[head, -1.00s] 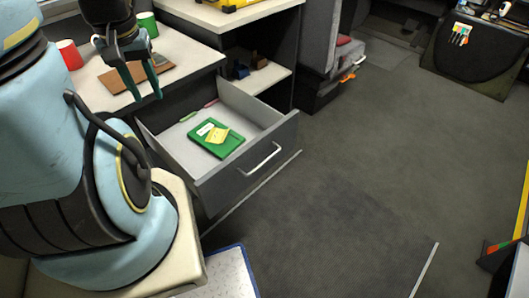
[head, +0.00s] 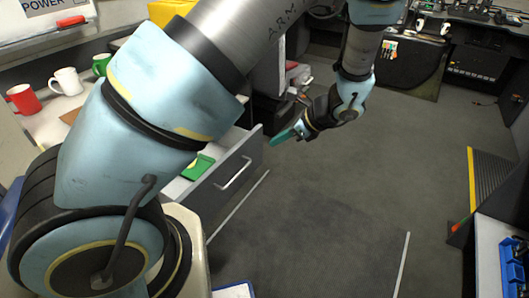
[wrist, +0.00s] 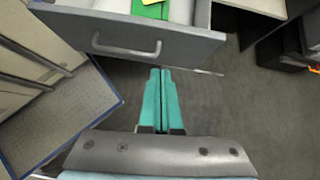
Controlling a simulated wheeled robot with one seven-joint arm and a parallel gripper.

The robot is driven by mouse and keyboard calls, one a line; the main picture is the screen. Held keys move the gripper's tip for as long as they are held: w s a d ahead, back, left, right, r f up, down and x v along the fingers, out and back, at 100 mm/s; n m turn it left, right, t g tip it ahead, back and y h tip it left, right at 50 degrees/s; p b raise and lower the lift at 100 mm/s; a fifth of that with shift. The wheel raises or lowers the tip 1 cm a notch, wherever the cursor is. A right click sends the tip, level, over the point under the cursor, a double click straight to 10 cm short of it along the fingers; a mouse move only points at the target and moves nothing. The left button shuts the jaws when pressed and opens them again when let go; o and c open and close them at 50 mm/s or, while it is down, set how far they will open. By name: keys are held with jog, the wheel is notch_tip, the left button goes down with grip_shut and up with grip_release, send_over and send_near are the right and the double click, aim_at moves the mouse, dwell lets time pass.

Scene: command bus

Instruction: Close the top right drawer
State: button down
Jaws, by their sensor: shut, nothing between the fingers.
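The drawer (head: 225,180) is pulled out, with a grey front and a pale bar handle (head: 233,173). A green item (head: 197,167) lies inside it; my arm hides much of the drawer in the head view. In the wrist view the drawer front (wrist: 180,42) and its handle (wrist: 127,48) are at the top, with the green item (wrist: 150,9) behind. My gripper (head: 272,143) is outside the drawer, in front of and to the right of its front in the head view.
Red (head: 23,99) and white (head: 67,81) mugs stand on the desk at left. The grey floor (head: 330,210) right of the drawer is open. A blue-edged pale panel (wrist: 60,110) lies at left in the wrist view. A yellow-edged step (head: 490,180) is at right.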

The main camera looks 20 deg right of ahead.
jog(key=d+m, duration=0.1)
jog(key=d, duration=0.1)
jog(key=p, duration=0.1)
send_near(245, 150)
notch_tip(245, 150, down, 4)
jog(key=shift+w+a+f+t+p, duration=0.1)
jog(key=shift+w+a+t+p, duration=0.2)
jog(key=shift+w+a+p, duration=0.65)
jog(key=shift+w+a+f, duration=0.1)
jog(key=shift+w+a, duration=0.25)
jog(key=shift+a, duration=0.1)
